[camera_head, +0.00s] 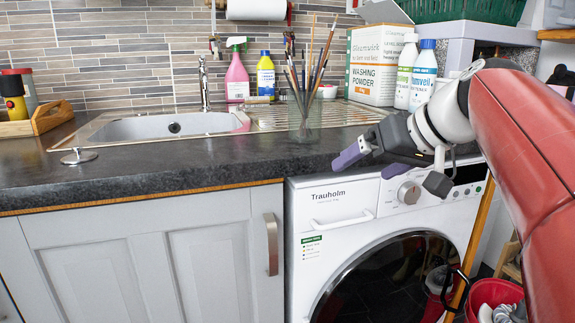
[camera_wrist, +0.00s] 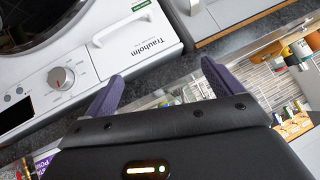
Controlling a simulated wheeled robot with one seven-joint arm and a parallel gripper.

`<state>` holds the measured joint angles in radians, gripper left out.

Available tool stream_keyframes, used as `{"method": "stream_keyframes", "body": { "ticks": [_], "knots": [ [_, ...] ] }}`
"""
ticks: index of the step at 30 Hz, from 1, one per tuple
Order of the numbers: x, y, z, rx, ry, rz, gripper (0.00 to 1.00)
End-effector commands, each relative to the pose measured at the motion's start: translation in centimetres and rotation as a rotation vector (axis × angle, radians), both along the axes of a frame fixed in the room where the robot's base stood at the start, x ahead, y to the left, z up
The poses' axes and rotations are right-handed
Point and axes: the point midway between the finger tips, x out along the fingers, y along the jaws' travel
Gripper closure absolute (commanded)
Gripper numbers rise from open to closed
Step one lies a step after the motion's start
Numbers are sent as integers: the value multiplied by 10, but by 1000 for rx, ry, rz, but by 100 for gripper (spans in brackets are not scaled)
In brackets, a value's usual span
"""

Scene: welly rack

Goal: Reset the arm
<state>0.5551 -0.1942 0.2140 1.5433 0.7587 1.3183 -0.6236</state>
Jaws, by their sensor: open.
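My gripper (camera_head: 372,162) is open and empty. In the head view it hangs at the right, in front of the worktop edge and above the front of the washing machine (camera_head: 330,248). Its purple fingers point left. In the wrist view my gripper (camera_wrist: 160,88) shows two purple fingers spread apart with nothing between them. The washing machine (camera_wrist: 85,70) with its dial and drawer also shows there, beyond the fingers. My red arm comes in from the right side of the head view.
The dark worktop (camera_head: 120,172) holds a sink (camera_head: 165,124), a glass jar of brushes (camera_head: 304,118), a pink spray bottle (camera_head: 237,75), a yellow bottle (camera_head: 265,75), a washing powder box (camera_head: 374,65) and white bottles (camera_head: 421,78). A wooden tray (camera_head: 45,118) stands left. A red bucket (camera_head: 490,294) is low right.

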Motion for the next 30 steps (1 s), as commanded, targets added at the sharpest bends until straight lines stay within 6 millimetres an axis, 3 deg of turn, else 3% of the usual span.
{"method": "stream_keyframes", "body": {
  "ticks": [1,3,9,15,20,30],
  "knots": [
    [-20,11,-23,-33,55,-38,8],
    [-47,15,-60,-85,125,-112,8],
    [-126,6,-159,-233,236,-272,8],
    [-177,-9,-226,-326,253,-335,8],
    [-189,-14,-246,-351,251,-347,8],
    [-189,-14,-246,-351,251,-347,8]
  ]
}}
